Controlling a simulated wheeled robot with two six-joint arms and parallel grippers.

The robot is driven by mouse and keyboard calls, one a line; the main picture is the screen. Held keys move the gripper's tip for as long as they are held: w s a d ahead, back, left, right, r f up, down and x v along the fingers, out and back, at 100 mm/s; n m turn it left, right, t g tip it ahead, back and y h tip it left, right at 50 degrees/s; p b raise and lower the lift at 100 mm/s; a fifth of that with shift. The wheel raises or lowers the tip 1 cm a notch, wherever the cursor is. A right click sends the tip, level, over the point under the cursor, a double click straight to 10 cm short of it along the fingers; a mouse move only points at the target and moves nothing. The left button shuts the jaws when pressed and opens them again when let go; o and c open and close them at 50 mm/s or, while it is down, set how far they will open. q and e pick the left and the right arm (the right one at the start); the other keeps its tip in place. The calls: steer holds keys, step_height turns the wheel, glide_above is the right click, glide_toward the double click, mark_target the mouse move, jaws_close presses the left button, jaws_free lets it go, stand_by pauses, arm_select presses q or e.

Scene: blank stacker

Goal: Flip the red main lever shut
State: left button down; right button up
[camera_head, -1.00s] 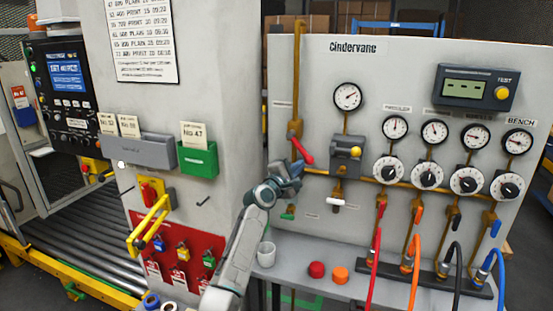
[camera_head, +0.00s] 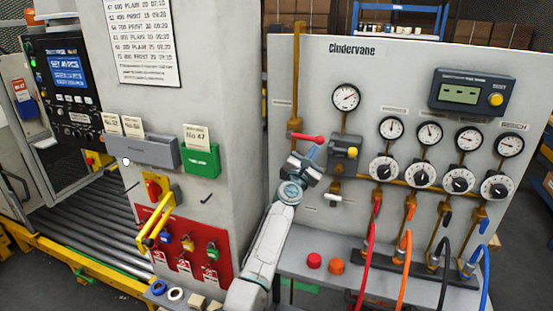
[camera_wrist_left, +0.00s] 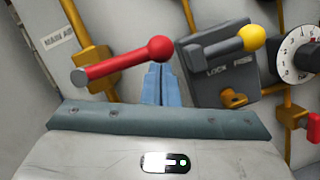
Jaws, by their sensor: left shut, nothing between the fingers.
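The red main lever (camera_head: 307,138) is on the vertical brass pipe at the left of the grey panel. Its handle lies roughly level, across the pipe, with the knob end to the right. In the left wrist view the red lever (camera_wrist_left: 125,61) runs from its pivot at left up to a round knob. My left gripper (camera_head: 312,152) is just below the knob end, its blue fingers shut and empty. In the wrist view the fingertips (camera_wrist_left: 160,70) meet the underside of the knob; they look in contact or very close. My right gripper is not in view.
A grey lock box (camera_head: 344,155) with a yellow-knobbed lever (camera_wrist_left: 240,42) sits close to the right of the red lever. Gauges and white dials (camera_head: 384,169) fill the panel farther right. Red and orange buttons (camera_head: 314,261) are on the ledge below.

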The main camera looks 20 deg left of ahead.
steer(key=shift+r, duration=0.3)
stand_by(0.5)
